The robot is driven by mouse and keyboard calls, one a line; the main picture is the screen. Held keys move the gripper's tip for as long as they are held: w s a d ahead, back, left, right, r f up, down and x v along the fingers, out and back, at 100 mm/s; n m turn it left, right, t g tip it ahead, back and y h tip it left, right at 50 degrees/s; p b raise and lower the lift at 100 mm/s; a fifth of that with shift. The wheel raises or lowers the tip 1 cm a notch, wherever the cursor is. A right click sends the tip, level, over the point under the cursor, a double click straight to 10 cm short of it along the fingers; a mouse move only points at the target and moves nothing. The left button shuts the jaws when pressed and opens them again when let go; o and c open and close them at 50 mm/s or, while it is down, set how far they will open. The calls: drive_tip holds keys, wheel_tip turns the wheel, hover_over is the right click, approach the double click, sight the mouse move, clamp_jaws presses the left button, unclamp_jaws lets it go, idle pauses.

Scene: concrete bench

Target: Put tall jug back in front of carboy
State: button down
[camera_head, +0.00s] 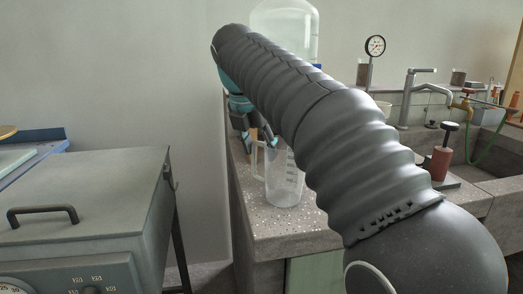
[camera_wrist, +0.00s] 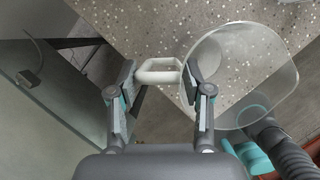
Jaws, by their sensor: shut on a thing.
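The tall jug (camera_head: 284,186) is clear, with a handle on its left and dark marks on its side. It is upright over the front left corner of the bench; I cannot tell whether its base touches the top. My gripper (camera_head: 262,143) is at the handle. In the wrist view my gripper (camera_wrist: 158,74) is shut on the jug's white handle (camera_wrist: 157,63), with the round open rim of the jug (camera_wrist: 240,30) to the right. The carboy (camera_head: 290,28), a large clear bottle, stands behind my arm, which hides its lower part.
The concrete bench (camera_head: 262,238) has bare speckled surface around the jug. A gauge (camera_head: 375,46), a tap (camera_head: 408,88), a red-brown cylinder (camera_head: 440,158) and a sink (camera_head: 490,155) are to the right. A grey-green cabinet (camera_head: 95,195) stands left, across a gap.

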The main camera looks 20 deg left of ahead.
drive_tip(key=shift+f, duration=0.1)
drive_tip(key=shift+c, duration=2.4)
unclamp_jaws()
drive_tip(key=p+v, duration=0.1)
drive_tip(key=v, duration=0.6)
drive_tip(key=shift+r, duration=0.4)
drive_tip(key=shift+s, duration=0.15)
